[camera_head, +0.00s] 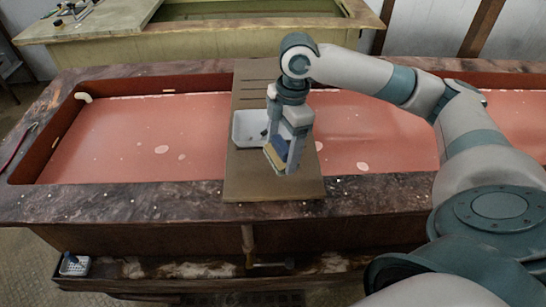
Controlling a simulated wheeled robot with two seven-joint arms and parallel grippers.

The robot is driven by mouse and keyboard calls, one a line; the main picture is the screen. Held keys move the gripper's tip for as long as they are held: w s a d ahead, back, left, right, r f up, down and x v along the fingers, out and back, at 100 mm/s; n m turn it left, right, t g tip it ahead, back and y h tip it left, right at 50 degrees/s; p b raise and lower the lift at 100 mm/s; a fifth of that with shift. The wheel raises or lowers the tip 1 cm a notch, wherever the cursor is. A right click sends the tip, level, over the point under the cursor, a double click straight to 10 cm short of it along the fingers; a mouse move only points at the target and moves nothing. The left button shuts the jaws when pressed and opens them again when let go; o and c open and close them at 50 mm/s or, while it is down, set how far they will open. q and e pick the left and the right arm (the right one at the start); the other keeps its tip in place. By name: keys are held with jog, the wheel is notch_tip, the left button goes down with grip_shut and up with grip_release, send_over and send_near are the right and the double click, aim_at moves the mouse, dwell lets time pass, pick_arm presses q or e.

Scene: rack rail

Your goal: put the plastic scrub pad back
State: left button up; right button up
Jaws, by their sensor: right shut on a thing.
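My right gripper (285,148) points down above the brown board (247,185) that lies across the trough. It is shut on a small blue and yellowish pad (280,146), which looks like the plastic scrub pad. The gripper body hides part of the pad. I cannot tell whether the pad touches the board. A white tray (243,124) sits on the board just left of the gripper, partly hidden by it. A small white basket (75,265) with something blue in it is at the lower left, on the ledge below the trough. My left gripper is not in view.
The long trough has a reddish floor (110,140) with pale spots and a dark stone-like rim (120,205). A pipe (248,238) runs below the front rim. A second basin (250,12) stands behind. The board's front left part is clear.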

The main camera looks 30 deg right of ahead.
jog(key=shift+w+a+f, duration=0.65)
jog(key=shift+w+a, duration=0.1)
jog(key=shift+w, duration=0.1)
jog(key=shift+f+p, duration=0.75)
jog(key=shift+f, duration=1.25)
jog(key=o, duration=1)
jog(key=shift+f, duration=0.15)
